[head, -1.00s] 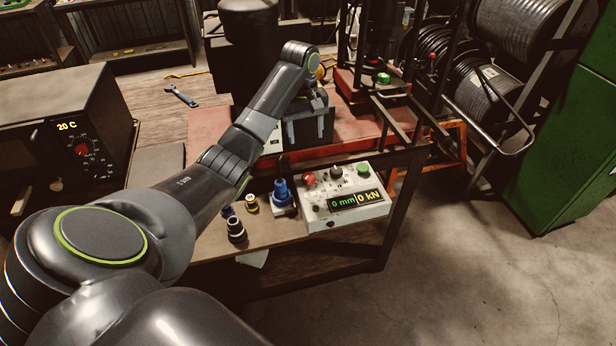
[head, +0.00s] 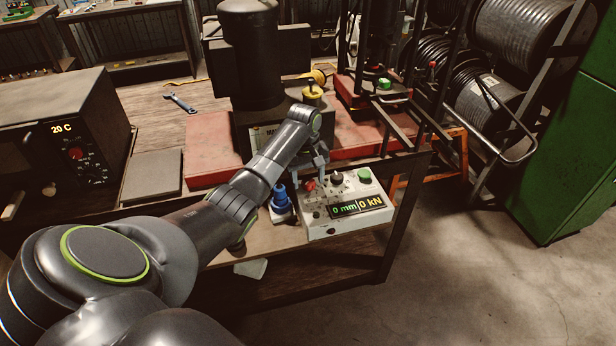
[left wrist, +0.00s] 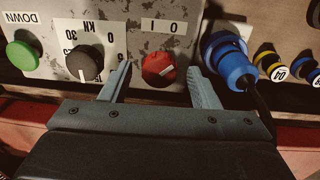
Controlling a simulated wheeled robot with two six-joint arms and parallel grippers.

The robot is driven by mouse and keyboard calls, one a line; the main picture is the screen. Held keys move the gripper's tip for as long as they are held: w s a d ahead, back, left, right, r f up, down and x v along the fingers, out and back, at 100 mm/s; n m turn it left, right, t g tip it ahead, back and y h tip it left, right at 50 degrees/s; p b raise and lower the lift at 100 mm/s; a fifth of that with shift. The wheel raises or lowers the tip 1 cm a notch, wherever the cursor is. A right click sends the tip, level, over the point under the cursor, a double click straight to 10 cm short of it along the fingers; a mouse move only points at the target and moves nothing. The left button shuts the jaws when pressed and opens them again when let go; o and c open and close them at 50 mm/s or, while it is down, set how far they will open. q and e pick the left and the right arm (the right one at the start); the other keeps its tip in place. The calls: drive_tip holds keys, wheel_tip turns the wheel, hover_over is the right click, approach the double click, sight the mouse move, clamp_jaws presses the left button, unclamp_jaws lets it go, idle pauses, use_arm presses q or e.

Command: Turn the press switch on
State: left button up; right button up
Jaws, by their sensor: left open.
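The press control box (head: 345,215) is a light grey panel at the table's front edge, with a display reading 0 mm and 0 kN. Its red switch (left wrist: 158,70) has O and I marks and shows between my fingers in the left wrist view; it also shows in the head view (head: 310,185). Its pale pointer line is tilted. My left gripper (left wrist: 158,82) is open, with one finger on each side of the red switch. I cannot tell whether either finger touches it. My right gripper is not in view.
A black knob (left wrist: 85,63) and a green button (left wrist: 24,54) sit on the same panel, left of the switch in the wrist view. A blue plug (left wrist: 230,62) stands close beside the right finger.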

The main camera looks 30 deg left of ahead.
use_arm(q)
drive_tip(key=shift+f, duration=0.2)
drive_tip(key=shift+c, duration=0.4)
drive_tip(key=c, duration=0.9)
drive_tip(key=shift+r, duration=0.1)
